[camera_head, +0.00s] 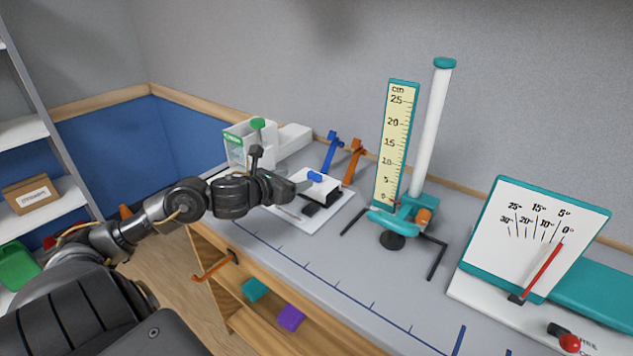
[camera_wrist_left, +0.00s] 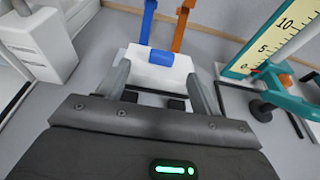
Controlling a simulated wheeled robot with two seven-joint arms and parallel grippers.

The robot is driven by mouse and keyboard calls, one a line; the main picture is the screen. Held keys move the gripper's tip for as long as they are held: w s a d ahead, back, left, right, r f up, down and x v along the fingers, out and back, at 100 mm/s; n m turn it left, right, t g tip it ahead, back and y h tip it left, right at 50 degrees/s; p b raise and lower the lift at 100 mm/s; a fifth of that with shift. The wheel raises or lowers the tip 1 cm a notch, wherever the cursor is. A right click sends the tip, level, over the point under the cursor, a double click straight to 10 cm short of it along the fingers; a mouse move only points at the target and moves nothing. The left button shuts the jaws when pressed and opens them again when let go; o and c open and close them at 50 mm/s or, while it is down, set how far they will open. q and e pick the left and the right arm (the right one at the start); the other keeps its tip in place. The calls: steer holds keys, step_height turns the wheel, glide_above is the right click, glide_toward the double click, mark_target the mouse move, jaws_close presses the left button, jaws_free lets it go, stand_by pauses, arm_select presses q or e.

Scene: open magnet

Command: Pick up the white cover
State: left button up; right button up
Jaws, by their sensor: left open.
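The white cover (camera_head: 326,190), a small white block with a blue grip (camera_head: 315,177) on top, sits on a white base plate (camera_head: 312,221) with dark parts on the bench. In the left wrist view the white cover (camera_wrist_left: 158,75) and its blue grip (camera_wrist_left: 162,57) lie ahead, between the finger lines. My left gripper (camera_head: 303,188) is open and points at the cover from its left side. Its two fingers show either side of the cover in the left wrist view (camera_wrist_left: 158,70); whether they touch it I cannot tell. My right gripper is out of view.
Blue (camera_head: 331,152) and orange (camera_head: 353,161) clamp-like stands rise just behind the cover. A white and green box (camera_head: 239,147) stands at the back left. A tall scale with a white tube (camera_head: 431,125) and a dial board (camera_head: 528,240) stand right. The bench front is clear.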

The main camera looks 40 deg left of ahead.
mark_target(315, 173)
arm_select(q)
steer(key=x, duration=0.4)
steer(key=shift+d, duration=0.1)
steer(key=shift+w+p, duration=0.45)
steer(key=x, duration=0.2)
steer(key=p+x, duration=0.1)
steer(key=shift+w+d+f, duration=0.2)
steer(key=shift+w+f, duration=0.05)
steer(key=shift+w, duration=0.1)
steer(key=shift+w+f, duration=0.2)
steer(key=shift+w, duration=0.1)
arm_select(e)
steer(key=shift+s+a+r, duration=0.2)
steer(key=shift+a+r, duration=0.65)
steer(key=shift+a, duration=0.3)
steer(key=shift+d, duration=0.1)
arm_select(q)
steer(key=c, duration=1)
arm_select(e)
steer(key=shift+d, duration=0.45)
arm_select(q)
steer(key=shift+c, duration=0.2)
steer(key=shift+r, duration=0.15)
